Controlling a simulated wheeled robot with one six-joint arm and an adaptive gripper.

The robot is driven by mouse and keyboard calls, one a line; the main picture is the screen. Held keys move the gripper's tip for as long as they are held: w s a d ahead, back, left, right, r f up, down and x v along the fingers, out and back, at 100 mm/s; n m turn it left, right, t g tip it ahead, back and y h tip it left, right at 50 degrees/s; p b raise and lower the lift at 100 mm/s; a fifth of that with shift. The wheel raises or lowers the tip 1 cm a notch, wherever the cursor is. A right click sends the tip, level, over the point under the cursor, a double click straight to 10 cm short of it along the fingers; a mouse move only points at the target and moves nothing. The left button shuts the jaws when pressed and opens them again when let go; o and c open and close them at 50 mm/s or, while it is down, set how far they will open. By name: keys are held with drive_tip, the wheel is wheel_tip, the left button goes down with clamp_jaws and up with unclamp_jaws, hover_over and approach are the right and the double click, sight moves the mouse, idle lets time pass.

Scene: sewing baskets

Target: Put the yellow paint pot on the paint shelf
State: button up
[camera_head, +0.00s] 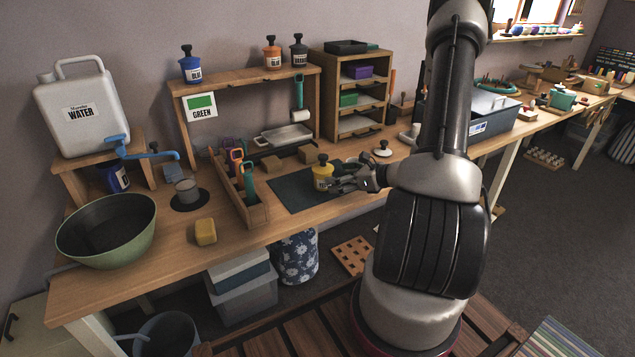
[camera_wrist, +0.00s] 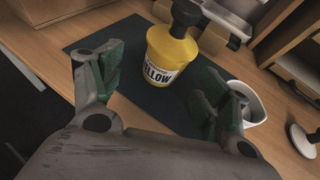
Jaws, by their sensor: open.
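The yellow paint pot (camera_head: 322,174) stands upright on a dark mat (camera_head: 290,191) on the workbench. It has a black knobbed lid and a white label; in the wrist view the pot (camera_wrist: 170,62) stands just beyond and between my fingers. My gripper (camera_head: 345,179) is open and empty at bench height, right of the pot; its green-padded fingers also show in the wrist view (camera_wrist: 165,88). The paint shelf (camera_head: 240,77) is a wooden rack at the back of the bench, with a blue pot (camera_head: 191,66) at its left end and an orange pot (camera_head: 272,53) and a grey pot (camera_head: 298,51) at its right.
A wooden tool caddy (camera_head: 257,214) stands left of the mat. A white water jug (camera_head: 85,108), green bowl (camera_head: 107,231) and yellow sponge (camera_head: 205,232) are farther left. A wooden cubby (camera_head: 328,98) stands behind. The shelf top between the blue and orange pots is clear.

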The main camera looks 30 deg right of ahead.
sight(323, 176)
drive_tip(key=shift+w+d+r, duration=0.1)
drive_tip(key=shift+w+d, duration=0.1)
drive_tip(key=shift+w, duration=0.1)
drive_tip(key=shift+w+m, duration=0.3)
drive_tip(key=shift+w, duration=0.05)
drive_tip(key=x, duration=0.7)
drive_tip(key=shift+f, duration=0.2)
clamp_jaws()
